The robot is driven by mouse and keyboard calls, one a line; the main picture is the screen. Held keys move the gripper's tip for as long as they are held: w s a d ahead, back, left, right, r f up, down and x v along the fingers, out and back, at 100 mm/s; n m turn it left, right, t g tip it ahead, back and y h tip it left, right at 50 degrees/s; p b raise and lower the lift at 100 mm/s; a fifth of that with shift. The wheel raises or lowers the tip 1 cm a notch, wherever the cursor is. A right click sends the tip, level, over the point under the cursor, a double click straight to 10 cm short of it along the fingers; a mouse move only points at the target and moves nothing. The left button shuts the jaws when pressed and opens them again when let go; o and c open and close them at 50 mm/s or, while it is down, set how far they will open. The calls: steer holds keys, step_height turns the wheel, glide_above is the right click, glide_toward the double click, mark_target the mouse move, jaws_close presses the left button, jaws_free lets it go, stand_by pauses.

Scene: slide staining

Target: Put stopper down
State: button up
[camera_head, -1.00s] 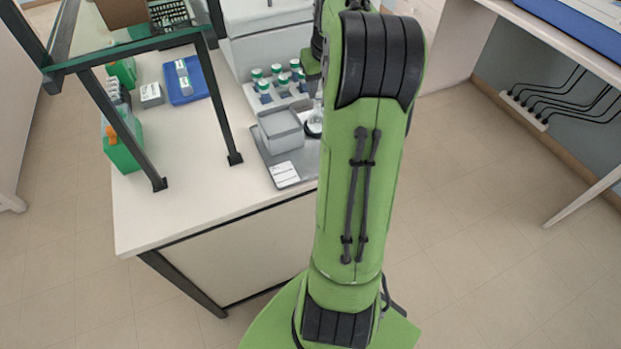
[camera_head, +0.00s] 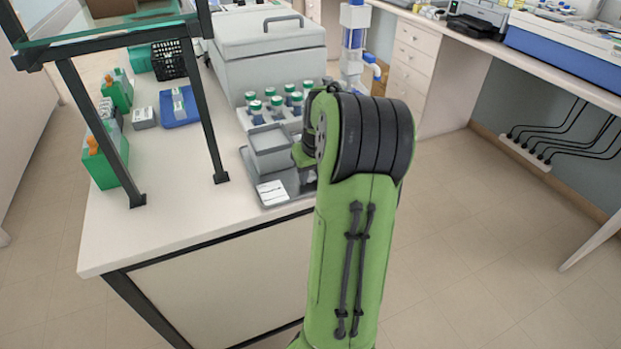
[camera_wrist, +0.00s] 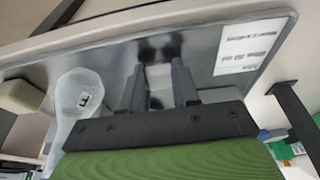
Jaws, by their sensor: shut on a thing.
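In the wrist view, my gripper (camera_wrist: 160,76) is shut on a small whitish stopper (camera_wrist: 158,80), held between its two dark fingers over the grey metal tray (camera_wrist: 112,68). Dark shadows of the fingers fall on the tray just beyond the tips, so the tips look close to its surface. I cannot tell whether the stopper touches it. A clear flask (camera_wrist: 80,93) with a small black-marked label lies to the left of the fingers in the picture. In the head view, my arm hides the fingers, the stopper and the flask; the tray (camera_head: 252,166) shows left of the arm.
A white printed card (camera_head: 272,192) lies at the tray's front, and a grey box (camera_head: 269,142) stands behind it. Several green-capped bottles (camera_head: 256,112) stand in a rack farther back. A dark-framed shelf (camera_head: 200,110) stands to the left. Bare bench (camera_head: 170,215) lies in front of it.

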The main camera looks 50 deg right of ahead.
steer(key=shift+r, duration=0.1)
steer(key=o, duration=1)
